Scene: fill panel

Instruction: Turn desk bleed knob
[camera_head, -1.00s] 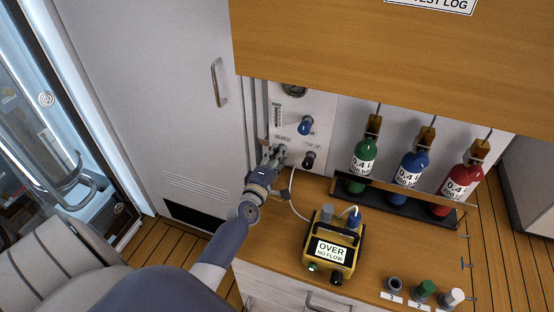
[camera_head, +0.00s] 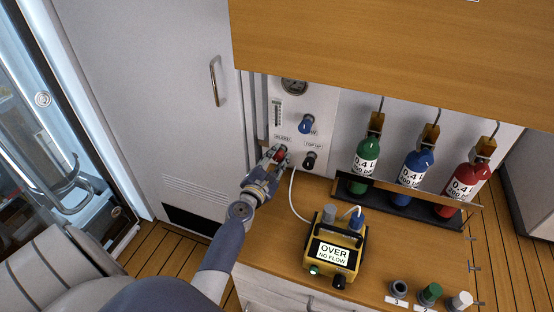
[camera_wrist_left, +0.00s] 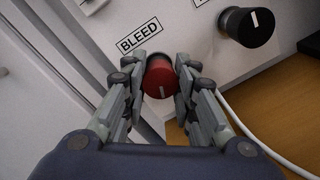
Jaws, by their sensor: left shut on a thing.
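The red bleed knob (camera_wrist_left: 160,80) sits on the white panel (camera_head: 322,108) under the BLEED label (camera_wrist_left: 140,38) and has a pale pointer mark. In the head view the knob (camera_head: 282,150) shows at the panel's lower left. My left gripper (camera_head: 279,155) reaches up to it from below. In the left wrist view the left gripper's fingers (camera_wrist_left: 163,82) stand on both sides of the knob, shut on it. A thin gap seems to show by the knob's sides, so exact contact is hard to see. My right gripper is not in view.
A black top-up knob (camera_head: 310,160) and a blue knob (camera_head: 306,124) are on the panel nearby. A white hose (camera_head: 292,195) runs to a yellow meter (camera_head: 335,250) reading OVER NO FLOW. Green, blue and red cylinders (camera_head: 415,175) stand in a rack at right.

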